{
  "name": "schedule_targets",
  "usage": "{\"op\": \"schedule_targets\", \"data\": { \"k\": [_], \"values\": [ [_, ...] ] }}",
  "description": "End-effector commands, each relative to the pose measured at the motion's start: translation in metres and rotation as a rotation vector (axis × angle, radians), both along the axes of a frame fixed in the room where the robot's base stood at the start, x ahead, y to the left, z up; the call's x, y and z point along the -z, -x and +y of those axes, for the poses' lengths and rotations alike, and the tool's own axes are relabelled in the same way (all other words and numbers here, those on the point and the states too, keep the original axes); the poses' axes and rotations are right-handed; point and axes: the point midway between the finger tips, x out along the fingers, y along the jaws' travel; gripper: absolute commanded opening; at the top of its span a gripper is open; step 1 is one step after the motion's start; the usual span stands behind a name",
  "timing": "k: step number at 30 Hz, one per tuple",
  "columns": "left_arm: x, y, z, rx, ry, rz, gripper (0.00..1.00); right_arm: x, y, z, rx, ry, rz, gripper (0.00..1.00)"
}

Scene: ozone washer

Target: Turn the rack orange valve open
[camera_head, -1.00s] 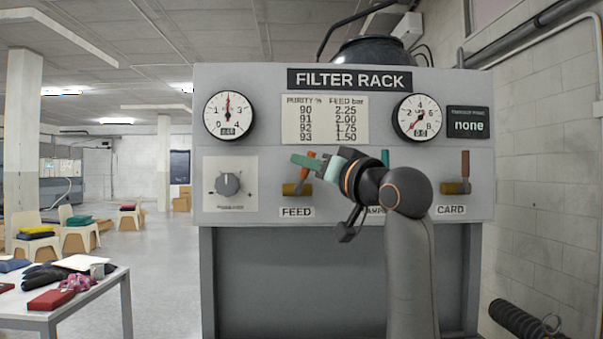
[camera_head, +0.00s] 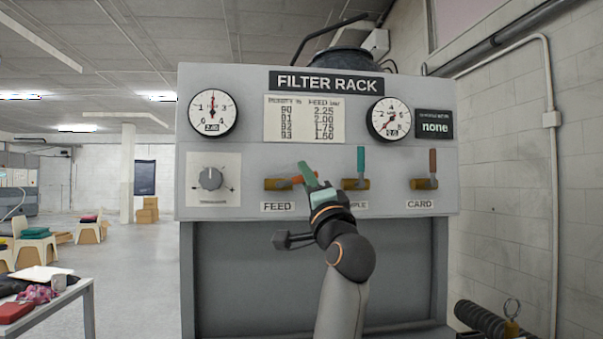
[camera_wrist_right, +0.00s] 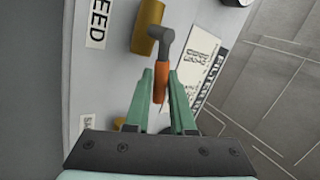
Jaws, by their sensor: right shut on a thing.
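The orange valve handle (camera_head: 297,180) is on the FEED valve (camera_head: 277,184) of the filter rack. It lies roughly level, pointing right from the brass body. In the right wrist view the orange grip (camera_wrist_right: 161,84) is between the green fingers, with its grey stem running to the brass body (camera_wrist_right: 146,30). My right gripper (camera_head: 310,175) is shut on the orange handle; its fingers partly hide it in the head view. My left gripper is not in view.
A teal-handled valve (camera_head: 361,160) and a brown-handled CARD valve (camera_head: 433,163) stand upright to the right. A regulator knob (camera_head: 210,178) is at left, below a round gauge (camera_head: 212,112). A cluttered table (camera_head: 88,300) stands at lower left.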

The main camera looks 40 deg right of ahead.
Motion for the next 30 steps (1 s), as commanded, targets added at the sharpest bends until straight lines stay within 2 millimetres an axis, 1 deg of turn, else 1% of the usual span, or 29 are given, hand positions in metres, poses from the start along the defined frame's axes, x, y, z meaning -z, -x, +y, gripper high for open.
{"op": "schedule_targets", "data": {
  "k": [6, 12, 19, 30],
  "values": [
    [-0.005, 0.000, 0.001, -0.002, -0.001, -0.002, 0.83, 0.008, 0.000, 0.000, -0.005, -0.132, -0.077, 0.00],
    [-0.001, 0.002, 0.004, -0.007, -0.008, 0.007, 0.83, 0.012, 0.000, -0.001, -0.002, -0.204, -0.122, 0.00],
    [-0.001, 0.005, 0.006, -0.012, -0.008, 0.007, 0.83, 0.015, 0.001, -0.002, 0.000, -0.241, -0.145, 0.00],
    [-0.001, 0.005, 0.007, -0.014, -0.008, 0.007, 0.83, 0.015, 0.001, -0.002, 0.001, -0.245, -0.149, 0.00]
  ]
}}
